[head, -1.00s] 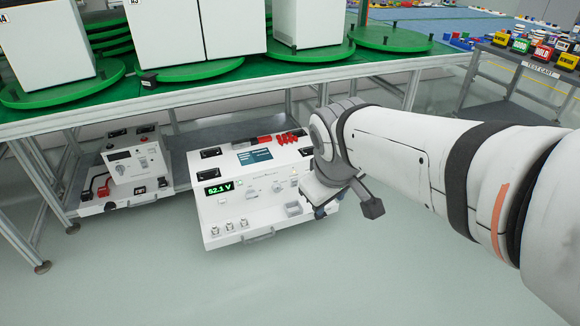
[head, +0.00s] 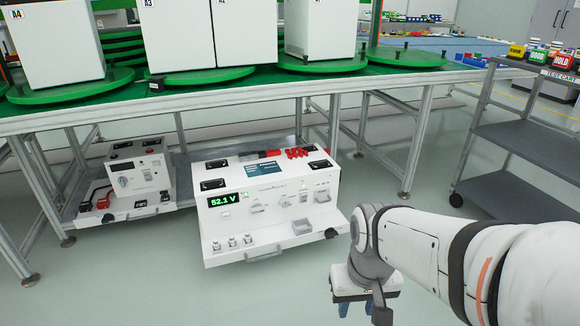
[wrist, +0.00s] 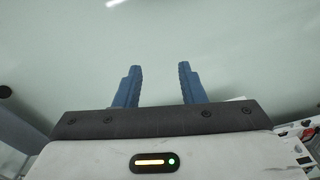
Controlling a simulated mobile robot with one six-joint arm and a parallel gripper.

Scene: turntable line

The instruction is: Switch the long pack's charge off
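A long white unit (head: 262,220) with a lit green display (head: 222,200) reading 52.1 V is pulled out on the lower shelf. Its front face bears knobs and small switches, including a grey one (head: 322,197) at the right; their settings are too small to read.
A smaller white unit (head: 138,175) with black and red parts sits to the left. The green turntable bench (head: 230,92) with white cabinets stands above, on metal legs. A grey cart (head: 530,150) is at the right. The floor in front is clear.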

